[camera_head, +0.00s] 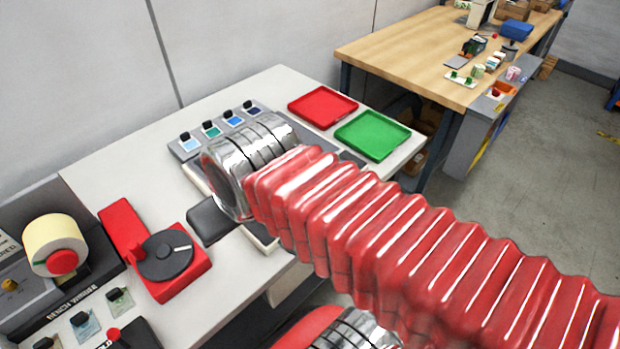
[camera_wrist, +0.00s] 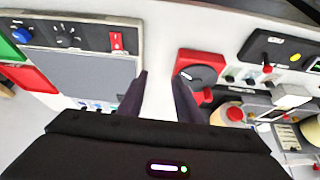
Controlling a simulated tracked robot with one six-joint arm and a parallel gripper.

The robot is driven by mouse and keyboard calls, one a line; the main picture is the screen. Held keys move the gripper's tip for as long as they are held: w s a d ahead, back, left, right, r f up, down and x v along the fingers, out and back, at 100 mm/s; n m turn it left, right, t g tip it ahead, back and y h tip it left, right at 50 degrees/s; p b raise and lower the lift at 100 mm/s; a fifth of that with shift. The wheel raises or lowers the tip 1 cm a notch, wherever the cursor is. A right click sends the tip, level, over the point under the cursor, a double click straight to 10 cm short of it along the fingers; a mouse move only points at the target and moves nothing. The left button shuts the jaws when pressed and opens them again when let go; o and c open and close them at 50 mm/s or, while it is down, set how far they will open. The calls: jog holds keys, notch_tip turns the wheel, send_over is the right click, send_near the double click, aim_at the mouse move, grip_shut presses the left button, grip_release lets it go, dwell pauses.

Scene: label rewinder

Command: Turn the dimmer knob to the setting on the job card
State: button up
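In the wrist view, a grey panel (camera_wrist: 88,74) at the left carries a blue knob (camera_wrist: 22,35), a dark round control with marks around it (camera_wrist: 68,40) and a red rocker switch (camera_wrist: 116,41). I cannot tell which control is the dimmer knob. My arm hides most of this panel in the head view. My gripper (camera_wrist: 159,77) is open and empty, its two dark fingers apart above the white table, between the panel and a red box (camera_wrist: 208,60) with a dial. In the head view, only a dark part of the gripper shows (camera_head: 208,221). I cannot make out a job card.
The red box with a black dial (camera_head: 165,257) stands on the white table (camera_head: 90,180). A label roll (camera_head: 52,240) is at the left. A red tray (camera_head: 322,106) and a green tray (camera_head: 372,136) lie at the far right. A wooden bench (camera_head: 400,55) stands behind.

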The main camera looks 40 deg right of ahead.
jog(key=shift+o, duration=0.5)
jog(key=shift+o, duration=0.9)
jog(key=shift+w+d+r+n, duration=0.2)
jog(key=shift+w+d+n, duration=0.1)
jog(key=shift+n, duration=0.1)
jog(key=w+d+r+n+g, duration=0.1)
jog(key=w+d+n+g, duration=0.1)
jog(key=d+n, duration=0.6)
jog(key=w+d+r+n+g, duration=0.1)
jog(key=d+r+n+g, duration=0.1)
jog(key=d+n, duration=0.7)
jog(key=d+g, duration=0.1)
jog(key=d, duration=0.4)
jog(key=shift+w+g, duration=0.3)
jog(key=shift+w, duration=0.05)
jog(key=shift+f, duration=0.1)
notch_tip(320, 180, down, 14)
jog(key=shift+r, duration=0.15)
